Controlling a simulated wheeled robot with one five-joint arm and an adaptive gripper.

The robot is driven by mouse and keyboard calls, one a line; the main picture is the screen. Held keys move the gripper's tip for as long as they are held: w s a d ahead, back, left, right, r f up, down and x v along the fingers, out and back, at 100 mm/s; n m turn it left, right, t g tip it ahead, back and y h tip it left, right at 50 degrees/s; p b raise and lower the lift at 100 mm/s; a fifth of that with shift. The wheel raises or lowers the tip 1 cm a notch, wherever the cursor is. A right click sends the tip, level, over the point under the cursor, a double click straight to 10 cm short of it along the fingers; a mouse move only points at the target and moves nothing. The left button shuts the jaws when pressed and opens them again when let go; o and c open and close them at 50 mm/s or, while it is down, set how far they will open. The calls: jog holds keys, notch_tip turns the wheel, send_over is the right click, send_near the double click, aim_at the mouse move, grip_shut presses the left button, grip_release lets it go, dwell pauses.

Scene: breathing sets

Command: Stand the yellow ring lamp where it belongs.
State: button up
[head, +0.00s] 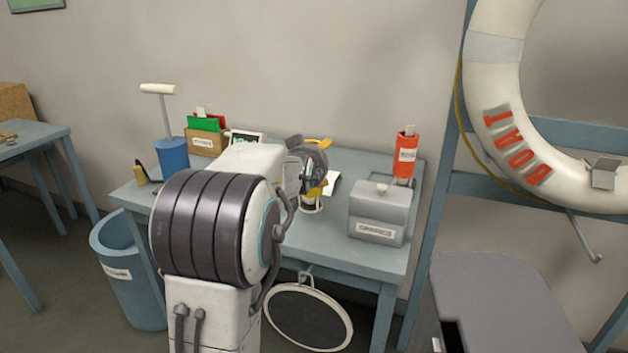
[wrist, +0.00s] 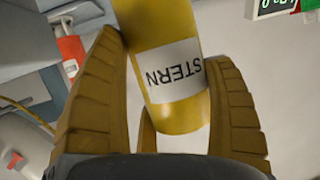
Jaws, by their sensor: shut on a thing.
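The wrist view shows a yellow cylinder (wrist: 165,45) with a white label reading STERN, upside down, between the fingers of my gripper (wrist: 166,62). The gripper is shut on it. Its far end runs out of the frame, and no ring shape can be made out. In the head view my gripper (head: 318,168) is over the back middle of the blue table (head: 345,255). My arm and gripper hide most of what is held there. A small pale object with dark parts (head: 311,205) shows just below the gripper; I cannot tell what it is.
A grey lidded box (head: 380,212) and an orange-red holder (head: 406,158) stand on the right. A blue pot (head: 172,155), a card box (head: 205,140) and a small display (head: 248,140) stand at the back left. A lifebuoy (head: 497,100) hangs at right.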

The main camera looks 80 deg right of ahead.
jog(key=shift+f+b, duration=0.35)
jog(key=shift+f, duration=1.65)
jog(key=o, duration=1.2)
jog(key=v, duration=1.2)
